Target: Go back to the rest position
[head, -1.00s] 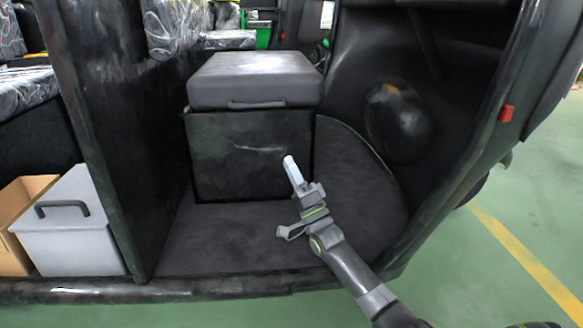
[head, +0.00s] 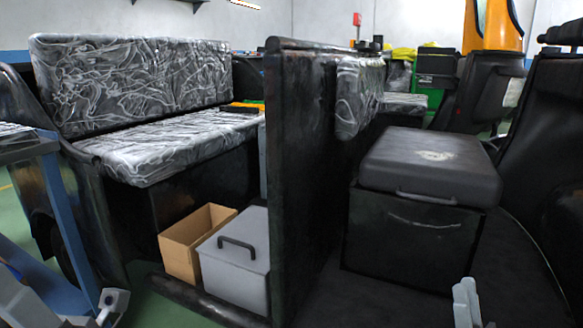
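My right gripper (head: 466,298) shows at the bottom right edge of the head view. Only its pale grey fingers and a little of its body are in frame. The fingers lie close together with nothing seen between them, so it looks shut and empty. It is in front of the black seat box (head: 410,238) and apart from it.
A grey seat cushion (head: 430,160) tops the box. A black partition (head: 300,190) stands left of it. Further left are a grey lidded box (head: 238,265), an open cardboard box (head: 190,240) and a plastic-wrapped bench (head: 165,145). A blue frame (head: 68,215) stands at the far left.

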